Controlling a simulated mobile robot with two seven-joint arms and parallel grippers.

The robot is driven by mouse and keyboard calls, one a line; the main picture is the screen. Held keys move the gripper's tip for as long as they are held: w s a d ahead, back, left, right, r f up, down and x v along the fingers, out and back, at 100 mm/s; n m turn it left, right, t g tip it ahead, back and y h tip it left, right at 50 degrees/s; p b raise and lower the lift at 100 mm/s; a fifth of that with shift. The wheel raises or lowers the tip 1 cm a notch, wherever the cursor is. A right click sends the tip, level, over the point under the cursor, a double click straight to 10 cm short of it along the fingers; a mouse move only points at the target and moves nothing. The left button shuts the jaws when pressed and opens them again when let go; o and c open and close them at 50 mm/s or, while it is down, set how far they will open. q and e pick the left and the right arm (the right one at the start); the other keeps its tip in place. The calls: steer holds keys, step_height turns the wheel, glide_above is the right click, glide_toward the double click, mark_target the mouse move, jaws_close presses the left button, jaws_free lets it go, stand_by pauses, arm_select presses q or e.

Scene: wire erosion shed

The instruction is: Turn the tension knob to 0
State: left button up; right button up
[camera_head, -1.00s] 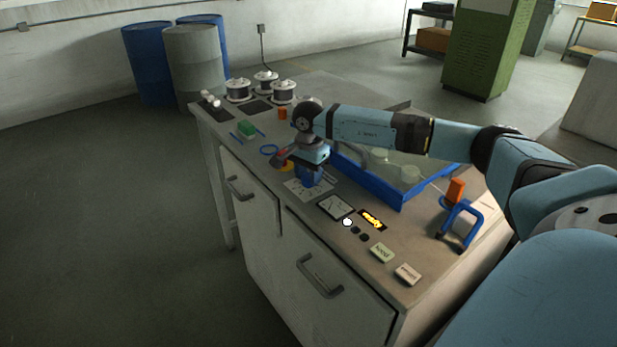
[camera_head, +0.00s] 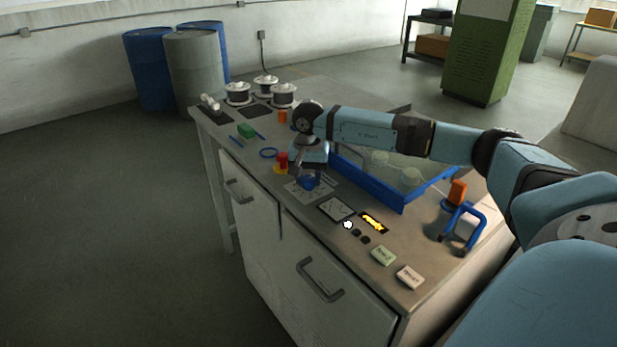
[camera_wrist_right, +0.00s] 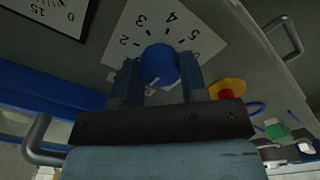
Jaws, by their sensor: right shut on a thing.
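The blue tension knob (camera_head: 308,183) stands on a white dial plate (camera_head: 296,190) on the bench top. In the right wrist view the round knob (camera_wrist_right: 158,63) sits between the two fingers of my right gripper (camera_wrist_right: 160,78), which is shut on it. The dial (camera_wrist_right: 178,20) shows the numbers 2, 3, 4, 5 and 6 around the knob's far side; its 0 is not in sight. I cannot tell which number the knob points to. My right gripper (camera_head: 308,175) comes down from above in the head view. My left gripper is not in view.
A red stop button on a yellow base (camera_head: 282,163) is close left of the gripper. A blue-edged tank (camera_head: 385,185) stands behind. A blue clamp (camera_head: 463,228) is at right.

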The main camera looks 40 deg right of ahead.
mark_target(308, 178)
stand_by(0.3)
steer(key=o, duration=0.9)
steer(key=shift+r, duration=0.1)
step_height(308, 178, up, 14)
steer(key=shift+f, duration=0.15)
steer(key=shift+p, duration=0.3)
